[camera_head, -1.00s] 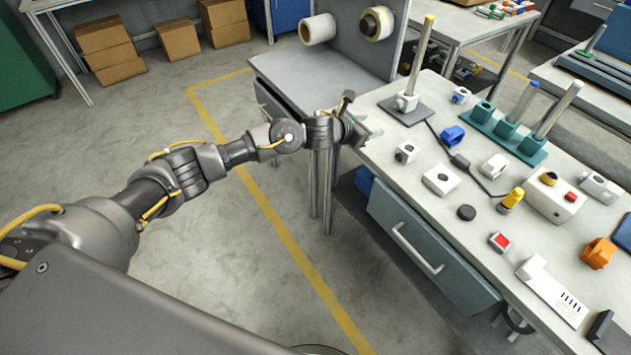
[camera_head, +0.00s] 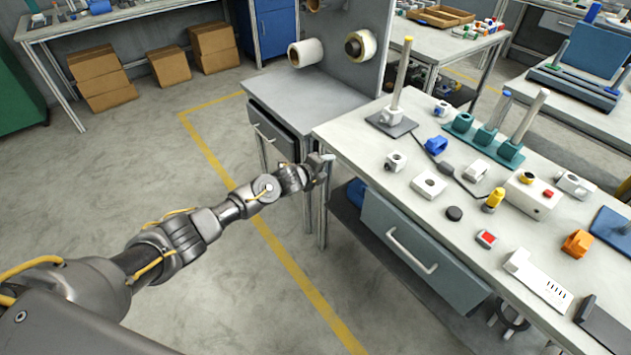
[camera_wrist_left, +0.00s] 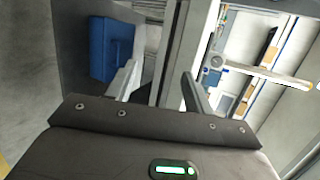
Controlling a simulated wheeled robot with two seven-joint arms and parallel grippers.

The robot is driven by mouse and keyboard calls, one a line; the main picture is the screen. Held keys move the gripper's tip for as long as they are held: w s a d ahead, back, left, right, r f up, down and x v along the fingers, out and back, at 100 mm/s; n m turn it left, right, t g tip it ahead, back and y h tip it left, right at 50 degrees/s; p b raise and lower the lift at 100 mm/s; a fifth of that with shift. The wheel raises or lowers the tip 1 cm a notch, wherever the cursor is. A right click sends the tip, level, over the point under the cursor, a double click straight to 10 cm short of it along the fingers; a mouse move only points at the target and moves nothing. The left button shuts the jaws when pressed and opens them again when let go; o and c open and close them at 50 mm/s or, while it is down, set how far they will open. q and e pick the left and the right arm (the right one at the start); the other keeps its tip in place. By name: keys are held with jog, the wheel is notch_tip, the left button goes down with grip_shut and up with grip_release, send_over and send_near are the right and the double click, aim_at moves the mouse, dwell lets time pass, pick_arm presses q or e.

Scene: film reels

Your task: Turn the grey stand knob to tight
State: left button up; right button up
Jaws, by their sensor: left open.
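The grey stand is at the back left of the white workbench in the head view. It has a dark flat base (camera_head: 376,124), an upright rod (camera_head: 402,75) with a yellow tip, and a pale block-like collar (camera_head: 393,116) low on the rod. I cannot make out a separate knob or its tightness setting. My left gripper (camera_head: 322,168) is beside the bench's left corner, apart from the stand and left of it. In the left wrist view its two fingers (camera_wrist_left: 160,85) are spread with nothing between them. My right gripper is not in view.
The workbench (camera_head: 345,133) has a drawer (camera_head: 425,250) under its front edge. A teal rack (camera_head: 483,140) with rods stands right of the stand. A blue part (camera_head: 437,146), a white block (camera_head: 429,185) and a black disc (camera_head: 454,214) lie nearby. A grey side table (camera_head: 300,98) adjoins the left.

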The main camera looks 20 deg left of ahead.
pick_arm(q)
notch_tip(320, 180, down, 5)
jog(key=s+a+n+y, duration=0.1)
jog(key=s+a+n, duration=0.1)
jog(key=n, duration=0.2)
jog(key=shift+a+f+g, duration=0.15)
jog(key=shift+a+g, duration=0.1)
jog(key=shift+g, duration=0.05)
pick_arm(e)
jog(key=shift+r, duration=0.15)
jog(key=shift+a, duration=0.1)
